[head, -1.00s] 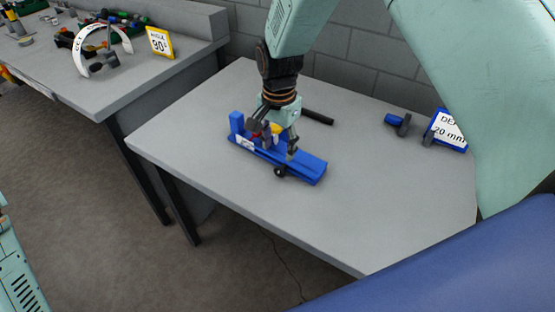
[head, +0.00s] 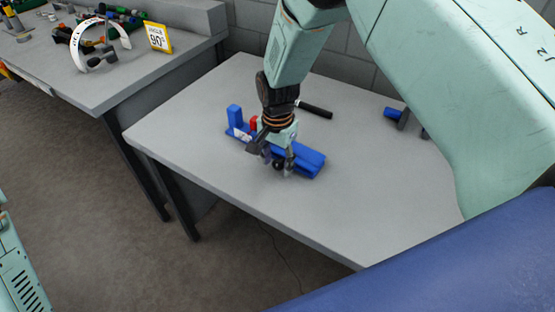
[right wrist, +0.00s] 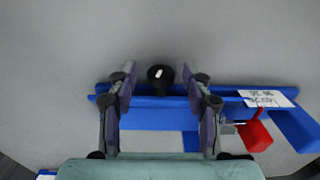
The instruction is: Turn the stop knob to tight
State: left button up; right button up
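The stop knob (right wrist: 160,76) is a round black knob with a white mark, at the edge of a blue fixture (right wrist: 150,120). In the head view the knob (head: 278,165) shows small and dark at the front side of the fixture (head: 313,161). My right gripper (right wrist: 160,82) is open and empty in the right wrist view, one finger on each side of the knob with gaps between. In the head view my right gripper (head: 277,163) points down over the fixture. My left gripper is out of view.
A red block (right wrist: 256,136) and a white label (right wrist: 266,98) are on the fixture. A black rod (head: 315,109) lies behind it on the grey table (head: 200,135). A blue-and-dark part (head: 394,113) lies at the right.

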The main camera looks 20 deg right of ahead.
jog(key=shift+w+d+f, duration=0.15)
jog(key=shift+w, duration=0.05)
jog(key=c, duration=0.6)
jog(key=shift+s, duration=0.1)
grip_shut()
jog(key=shift+t+y+p, duration=0.4)
jog(key=shift+t+p, duration=0.1)
jog(key=shift+p, duration=0.1)
jog(key=shift+s+t+b, duration=0.1)
jog(key=shift+t+b, duration=0.3)
jog(key=shift+b, duration=0.5)
jog(key=shift+d+t+y+b, duration=0.1)
jog(key=shift+t+y+b, duration=0.25)
jog(key=shift+b, duration=0.45)
jog(key=o, duration=0.7)
grip_release()
